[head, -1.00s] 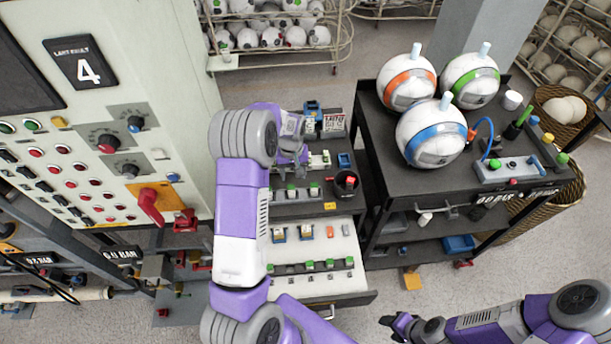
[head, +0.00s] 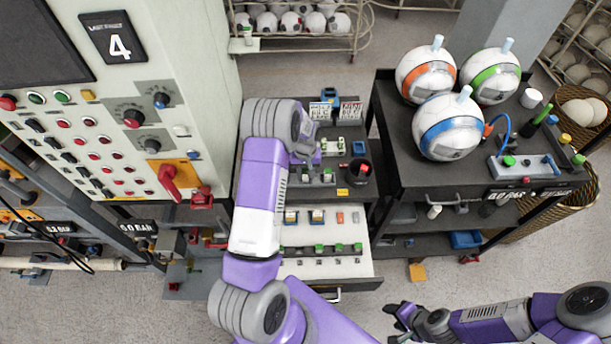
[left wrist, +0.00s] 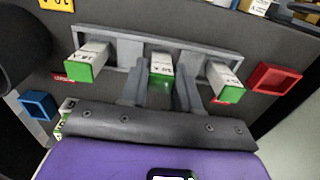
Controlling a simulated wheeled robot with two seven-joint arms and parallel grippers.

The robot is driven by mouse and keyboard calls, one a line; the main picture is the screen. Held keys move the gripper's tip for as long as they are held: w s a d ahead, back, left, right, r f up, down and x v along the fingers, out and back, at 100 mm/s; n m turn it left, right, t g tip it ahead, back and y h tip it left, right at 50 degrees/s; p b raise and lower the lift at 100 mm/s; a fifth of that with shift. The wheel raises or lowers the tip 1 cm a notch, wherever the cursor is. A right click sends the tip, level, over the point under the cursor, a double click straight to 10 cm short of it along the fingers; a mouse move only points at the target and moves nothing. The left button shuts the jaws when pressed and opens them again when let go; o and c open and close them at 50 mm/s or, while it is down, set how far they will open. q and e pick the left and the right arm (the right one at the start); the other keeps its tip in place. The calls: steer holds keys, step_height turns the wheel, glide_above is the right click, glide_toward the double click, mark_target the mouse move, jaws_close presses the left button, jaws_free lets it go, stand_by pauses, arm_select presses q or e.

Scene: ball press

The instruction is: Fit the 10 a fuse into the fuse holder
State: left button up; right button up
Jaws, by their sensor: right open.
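Three white fuses with green ends stand in a grey rack on the cart. In the left wrist view they are the left fuse (left wrist: 85,62), the middle fuse (left wrist: 161,66) and the right fuse (left wrist: 226,82). Their small labels are not clearly readable, so I cannot tell which is 10 A. My left gripper (left wrist: 160,92) has one finger on each side of the middle fuse; I cannot tell whether they press on it. In the head view my left gripper (head: 304,158) is over the rack (head: 318,178). My right gripper (head: 398,322) is open and empty above the floor.
A blue box (left wrist: 38,105) and a red box (left wrist: 272,80) flank the rack. A dark cup (head: 358,173) stands beside it. An open drawer (head: 350,268) holds small blocks and a green-topped row. A black cart (head: 400,160) with three round devices stands at the right.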

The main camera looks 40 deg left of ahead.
arm_select(q)
jaws_close()
steer(key=shift+r, duration=0.1)
